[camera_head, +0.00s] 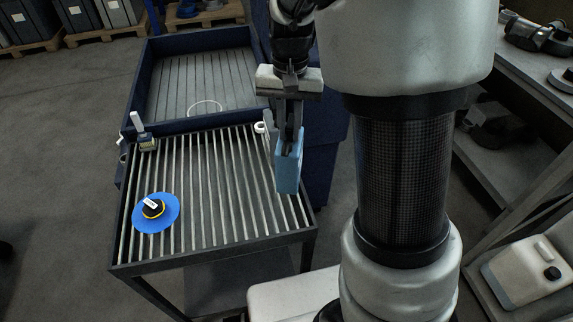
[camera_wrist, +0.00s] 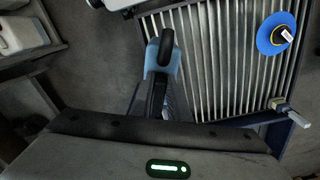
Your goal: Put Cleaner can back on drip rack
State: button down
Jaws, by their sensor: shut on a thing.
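The cleaner can is most likely the light-blue box-shaped can (camera_head: 288,172) that my gripper (camera_head: 290,135) is shut on. In the head view the can hangs upright at the right side of the drip rack (camera_head: 212,245); whether its base touches the slats I cannot tell. In the wrist view, the can (camera_wrist: 174,62) shows partly behind a dark finger of my gripper (camera_wrist: 160,75), with the slats of the rack (camera_wrist: 215,60) to its right. The can's label is not readable.
A blue disc (camera_head: 168,222) with a black and yellow centre lies on the rack's left front. A small brush-like tool (camera_head: 147,143) is at its back left corner. A white ring (camera_head: 261,127) is near the back right. A slatted blue basin (camera_head: 190,80) stands behind. The middle slats are clear.

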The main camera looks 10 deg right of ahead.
notch_tip(320, 180, down, 7)
dwell(0.5)
jog(key=shift+f, duration=0.15)
jog(key=c, duration=1.7)
grip_release()
notch_tip(320, 180, up, 12)
jog(key=shift+s+r, duration=0.1)
jog(key=shift+s, duration=0.05)
jog(key=shift+s+r+n+t, duration=0.85)
jog(key=shift+s+r, duration=0.4)
jog(key=shift+s, duration=1.7)
jog(key=shift+s+r+n+t, duration=0.7)
jog(key=shift+s+r+t, duration=0.4)
jog(key=shift+s, duration=1.9)
jog(key=shift+s+r+n+t, duration=0.75)
jog(key=shift+s+r, duration=0.6)
jog(key=shift+s, duration=1.6)
